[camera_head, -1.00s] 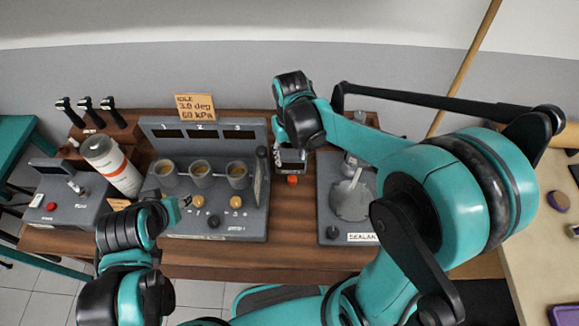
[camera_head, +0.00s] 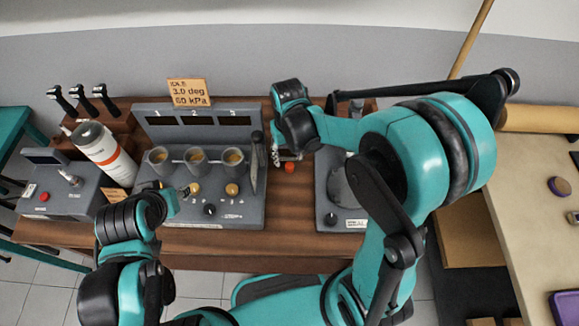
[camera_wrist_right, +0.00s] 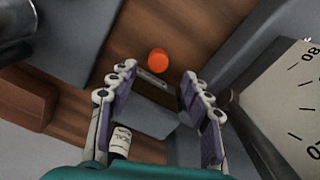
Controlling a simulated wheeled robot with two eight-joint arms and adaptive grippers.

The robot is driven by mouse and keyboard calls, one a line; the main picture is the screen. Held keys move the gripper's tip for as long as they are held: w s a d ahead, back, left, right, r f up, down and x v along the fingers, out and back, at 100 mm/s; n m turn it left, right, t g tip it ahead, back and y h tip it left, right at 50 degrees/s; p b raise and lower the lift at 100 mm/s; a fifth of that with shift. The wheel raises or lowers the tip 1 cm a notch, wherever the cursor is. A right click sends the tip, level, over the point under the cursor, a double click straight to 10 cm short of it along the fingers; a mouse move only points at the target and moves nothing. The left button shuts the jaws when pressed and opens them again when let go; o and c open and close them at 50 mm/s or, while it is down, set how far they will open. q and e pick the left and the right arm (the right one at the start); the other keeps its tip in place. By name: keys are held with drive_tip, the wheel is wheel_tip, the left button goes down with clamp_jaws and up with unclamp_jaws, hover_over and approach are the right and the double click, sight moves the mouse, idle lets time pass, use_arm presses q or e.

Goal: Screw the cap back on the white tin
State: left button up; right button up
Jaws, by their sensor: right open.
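A white cylinder with an orange band (camera_head: 107,158) leans at the left of the bench; I cannot tell if it is the white tin. A small orange-red round piece, possibly the cap, lies on the wood in the head view (camera_head: 290,168) and the right wrist view (camera_wrist_right: 157,61). My right gripper (camera_wrist_right: 157,78) is open, its fingers on either side of a grey box-like thing (camera_wrist_right: 150,115), with the orange piece just beyond the tips. A small white-labelled container (camera_wrist_right: 119,143) shows behind the left finger. My left gripper (camera_head: 184,192) is near the grey console; its jaws are too small to read.
The grey console (camera_head: 240,210) with three cups stands left of my right gripper. A grey plate station (camera_head: 325,212) stands to the right, partly hidden by my right arm. Black-handled tools (camera_head: 62,102) stand at the back left. A pale table (camera_head: 530,225) is at the far right.

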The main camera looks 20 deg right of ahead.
sight(289, 165)
wheel_tip(289, 165, down, 5)
drive_tip(key=shift+d+f+b, duration=0.1)
drive_tip(key=shift+d+b, duration=0.05)
drive_tip(key=shift+b, duration=0.8)
drive_tip(key=c, duration=0.8)
